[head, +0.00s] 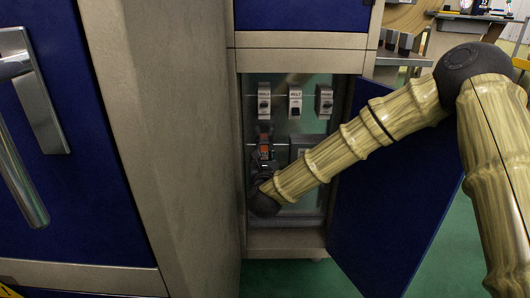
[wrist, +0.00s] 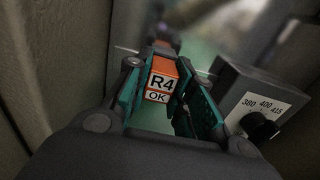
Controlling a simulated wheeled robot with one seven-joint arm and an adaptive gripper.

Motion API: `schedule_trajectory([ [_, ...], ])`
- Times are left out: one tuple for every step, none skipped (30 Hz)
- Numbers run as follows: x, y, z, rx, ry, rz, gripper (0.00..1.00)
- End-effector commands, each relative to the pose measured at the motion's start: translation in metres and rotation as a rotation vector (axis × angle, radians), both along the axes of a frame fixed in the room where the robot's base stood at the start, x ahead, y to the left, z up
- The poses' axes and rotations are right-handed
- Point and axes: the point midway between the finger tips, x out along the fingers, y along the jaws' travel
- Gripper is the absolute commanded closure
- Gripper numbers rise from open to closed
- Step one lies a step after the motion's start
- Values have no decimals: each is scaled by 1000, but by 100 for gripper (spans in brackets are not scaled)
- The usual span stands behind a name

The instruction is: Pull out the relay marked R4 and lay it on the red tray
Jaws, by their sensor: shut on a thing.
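The relay marked R4 (wrist: 161,82) shows in the wrist view as an orange block with a white label reading R4 and OK. My gripper (wrist: 160,98) has its two green-padded fingers on either side of it, shut on it. In the head view my gripper (head: 265,158) is inside the open cabinet at the left, with a bit of orange showing at the fingers. Whether the relay is still seated is hidden by the fingers and the blur. I see no red tray in these views.
A grey box with a dial marked 380, 400, 415 (wrist: 262,104) stands close to the right of my fingers. Several small units, such as a middle one (head: 295,100), sit above. The cabinet's left wall is close, and its blue door (head: 400,190) stands open at the right.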

Motion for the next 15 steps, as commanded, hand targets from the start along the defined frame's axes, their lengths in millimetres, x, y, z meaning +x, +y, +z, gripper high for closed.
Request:
schedule_trajectory([
  [-1, 0, 0, 0, 1, 1, 100],
  [-2, 0, 0, 0, 1, 1, 100],
  [-3, 0, 0, 0, 1, 1, 100],
  [-3, 0, 0, 0, 1, 1, 100],
  [-4, 0, -1, 0, 1, 1, 100],
  [-5, 0, -1, 0, 1, 1, 100],
  [-6, 0, -1, 0, 2, 1, 100],
  [-7, 0, -1, 0, 2, 2, 100],
  [-8, 0, -1, 0, 2, 2, 100],
  [-8, 0, -1, 0, 2, 2, 100],
  [-9, 0, -1, 0, 2, 2, 100],
  [-10, 0, -1, 0, 2, 2, 100],
  [-11, 0, -1, 0, 2, 2, 100],
  [-11, 0, -2, 1, 2, 1, 100],
  [-12, 0, -2, 1, 2, 1, 100],
])
